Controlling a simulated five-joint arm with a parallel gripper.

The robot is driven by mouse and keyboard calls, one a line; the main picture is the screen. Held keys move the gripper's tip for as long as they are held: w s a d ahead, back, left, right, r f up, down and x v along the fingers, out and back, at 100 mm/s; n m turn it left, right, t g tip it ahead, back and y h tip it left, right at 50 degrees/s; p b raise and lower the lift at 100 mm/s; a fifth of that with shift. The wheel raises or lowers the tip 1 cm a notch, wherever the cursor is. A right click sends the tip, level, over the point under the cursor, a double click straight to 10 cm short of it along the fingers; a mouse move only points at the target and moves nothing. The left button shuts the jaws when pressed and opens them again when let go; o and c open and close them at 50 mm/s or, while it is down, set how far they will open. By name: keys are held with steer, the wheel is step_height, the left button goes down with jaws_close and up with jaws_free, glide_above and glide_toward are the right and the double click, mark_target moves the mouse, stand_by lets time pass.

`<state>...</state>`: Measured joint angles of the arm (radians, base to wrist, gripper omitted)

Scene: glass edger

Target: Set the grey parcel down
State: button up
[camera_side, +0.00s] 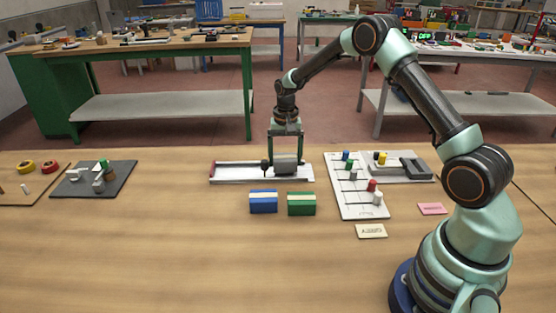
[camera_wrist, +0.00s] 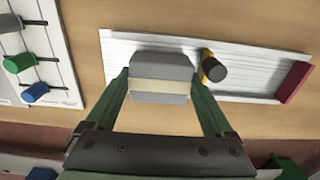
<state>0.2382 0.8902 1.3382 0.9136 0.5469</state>
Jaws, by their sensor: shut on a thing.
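The grey parcel (camera_side: 286,165) is a grey block; in the wrist view (camera_wrist: 160,70) it shows a cream band. My gripper (camera_side: 286,154) points down and is shut on it, with one green finger on each side, as the wrist view (camera_wrist: 160,90) also shows. The parcel is at the right part of a white grooved board (camera_side: 240,173), over or on it. I cannot tell whether its underside touches the board. A dark round-topped peg (camera_side: 265,164) with a yellow part stands close beside the parcel.
A red block (camera_wrist: 295,82) closes one end of the board. A blue parcel (camera_side: 263,202) and a green parcel (camera_side: 301,204) lie in front. A white panel (camera_side: 349,205) with coloured knobs stands right. A dark tray (camera_side: 75,185) lies left.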

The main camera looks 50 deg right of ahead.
steer(key=shift+f, duration=0.7)
steer(key=o, duration=1.2)
steer(key=shift+f, duration=0.15)
steer(key=shift+o, duration=0.2)
step_height(320, 180, up, 13)
step_height(320, 180, up, 7)
steer(key=n+t, duration=0.2)
glide_above(285, 157)
steer(key=s+a, duration=0.4)
steer(key=s+a+r+n+t, duration=0.1)
steer(key=s+a+r+n, duration=0.1)
steer(key=s, duration=0.6)
steer(key=s+a+r+n+t, duration=0.1)
steer(key=s+a+n+t, duration=0.1)
steer(key=s+a+n, duration=0.3)
steer(key=shift+s+a+r+t, duration=0.3)
steer(key=shift+s+a+r, duration=0.1)
steer(key=shift+s, duration=1.55)
